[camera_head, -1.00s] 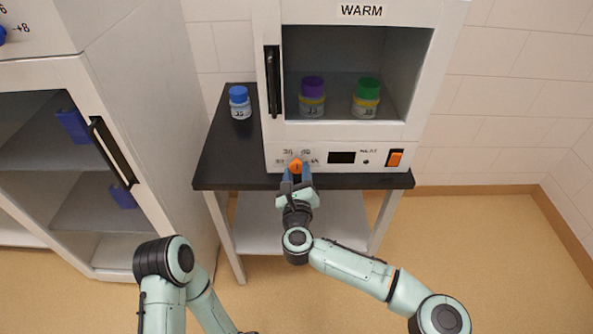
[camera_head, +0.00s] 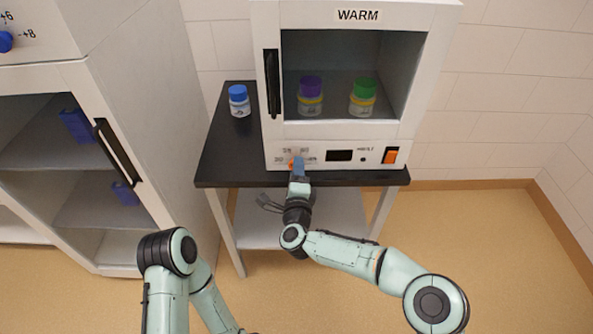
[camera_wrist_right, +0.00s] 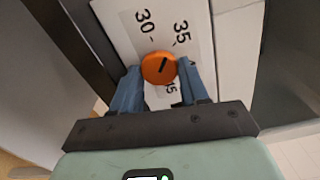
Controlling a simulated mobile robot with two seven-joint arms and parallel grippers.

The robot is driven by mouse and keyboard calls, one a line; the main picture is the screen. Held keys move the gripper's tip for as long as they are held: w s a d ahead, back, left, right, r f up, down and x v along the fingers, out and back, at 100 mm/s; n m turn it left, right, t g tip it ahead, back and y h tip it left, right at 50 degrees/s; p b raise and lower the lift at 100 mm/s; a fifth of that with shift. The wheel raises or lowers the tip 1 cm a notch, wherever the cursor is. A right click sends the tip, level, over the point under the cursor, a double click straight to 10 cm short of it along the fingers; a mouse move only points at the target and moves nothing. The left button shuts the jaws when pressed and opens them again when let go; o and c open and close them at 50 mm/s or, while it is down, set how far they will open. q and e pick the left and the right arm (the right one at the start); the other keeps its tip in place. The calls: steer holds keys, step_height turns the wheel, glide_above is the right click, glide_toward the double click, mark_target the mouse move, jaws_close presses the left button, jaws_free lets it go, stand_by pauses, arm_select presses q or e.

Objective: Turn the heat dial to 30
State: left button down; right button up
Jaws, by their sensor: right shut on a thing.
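The heat dial (camera_head: 292,164) is a small orange knob on the front panel of the white WARM cabinet (camera_head: 340,130). My right gripper (camera_head: 298,167) is at the dial and partly hides it. In the right wrist view the dial (camera_wrist_right: 157,69) sits between the two blue fingers of my right gripper (camera_wrist_right: 160,85), which are shut on it. Its black mark slants towards the upper right there, about towards the 35 label (camera_wrist_right: 181,33). The 30 label (camera_wrist_right: 145,20) lies to the left of that. My left gripper is out of view.
A blue-capped jar (camera_head: 239,101) stands on the black table top (camera_head: 225,160) left of the cabinet. A purple-capped jar (camera_head: 310,97) and a green-capped jar (camera_head: 362,97) stand inside. An orange switch (camera_head: 390,155) and a dark display (camera_head: 339,155) are right of the dial.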

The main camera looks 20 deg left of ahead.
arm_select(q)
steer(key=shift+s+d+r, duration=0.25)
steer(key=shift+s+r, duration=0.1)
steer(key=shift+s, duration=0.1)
arm_select(e)
steer(key=shift+n, duration=3.7)
steer(key=o, duration=1)
steer(key=shift+s, duration=0.1)
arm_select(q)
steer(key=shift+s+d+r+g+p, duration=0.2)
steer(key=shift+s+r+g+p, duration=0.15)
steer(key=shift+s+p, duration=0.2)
arm_select(e)
steer(key=v, duration=1.3)
steer(key=shift+s, duration=0.1)
